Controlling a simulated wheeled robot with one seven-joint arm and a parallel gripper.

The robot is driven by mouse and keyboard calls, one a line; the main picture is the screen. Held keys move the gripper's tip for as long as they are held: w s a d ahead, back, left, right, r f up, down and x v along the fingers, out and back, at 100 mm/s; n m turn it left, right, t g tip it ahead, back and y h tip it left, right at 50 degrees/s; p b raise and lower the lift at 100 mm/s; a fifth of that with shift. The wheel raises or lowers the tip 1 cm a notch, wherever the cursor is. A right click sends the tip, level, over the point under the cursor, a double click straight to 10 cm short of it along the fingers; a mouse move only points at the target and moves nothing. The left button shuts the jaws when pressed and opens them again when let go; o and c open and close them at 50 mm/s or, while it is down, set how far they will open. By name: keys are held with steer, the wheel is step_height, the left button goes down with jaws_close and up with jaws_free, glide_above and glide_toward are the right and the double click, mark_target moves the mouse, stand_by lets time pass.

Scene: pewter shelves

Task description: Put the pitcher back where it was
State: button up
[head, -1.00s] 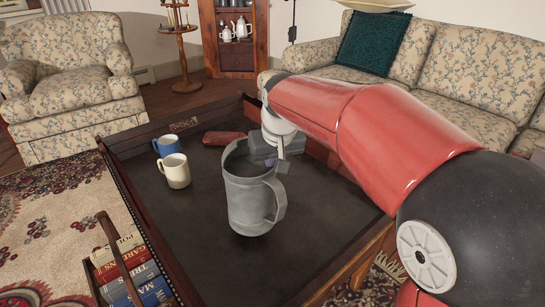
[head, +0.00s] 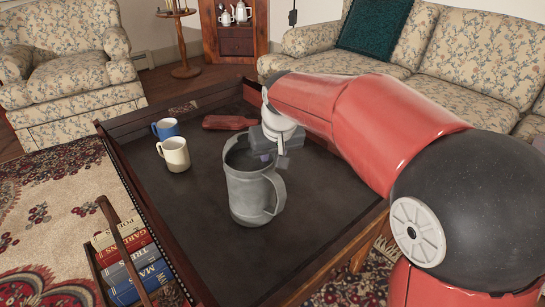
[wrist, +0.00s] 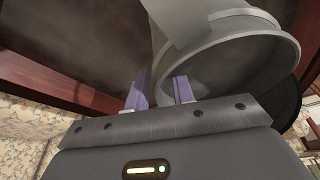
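The grey metal pitcher (head: 248,193) stands upright on the dark tray-like table top, its handle to the right. My gripper (head: 270,157) is at the pitcher's far right rim, pointing down. In the wrist view the pitcher (wrist: 205,35) fills the upper middle, its round mouth facing the camera. The two purple fingers of my gripper (wrist: 161,90) straddle the rim, one outside and one inside the mouth. A gap shows between them, so they look open around the wall rather than pressed on it. The fingertips are partly hidden in the head view.
A cream mug (head: 174,155) and a blue mug (head: 165,128) stand left of the pitcher. A dark red object (head: 228,122) lies behind it. The table's raised wooden edge (head: 145,195) surrounds them. Bare surface lies right of the pitcher.

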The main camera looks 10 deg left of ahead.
steer(key=p+v, duration=0.3)
steer(key=v, duration=0.9)
steer(key=s+d+m+t, duration=0.1)
steer(key=s+d, duration=0.2)
steer(key=d, duration=0.3)
steer(key=s+d+m, duration=0.1)
steer(key=s+d, duration=0.3)
steer(key=d, duration=0.3)
steer(key=s+d+f+m+h, duration=0.1)
steer(key=s+d+f, duration=0.3)
steer(key=s+d, duration=0.1)
steer(key=s+d+f+m+t, duration=0.1)
steer(key=s+d+f+m, duration=0.1)
steer(key=s+d+f, duration=0.2)
steer(key=s+d, duration=0.1)
steer(key=s, duration=0.2)
steer(key=shift+s+f+h, duration=0.25)
steer(key=shift+s+h, duration=0.15)
step_height(320, 180, up, 8)
steer(key=p, duration=0.7)
steer(key=shift+f, duration=0.15)
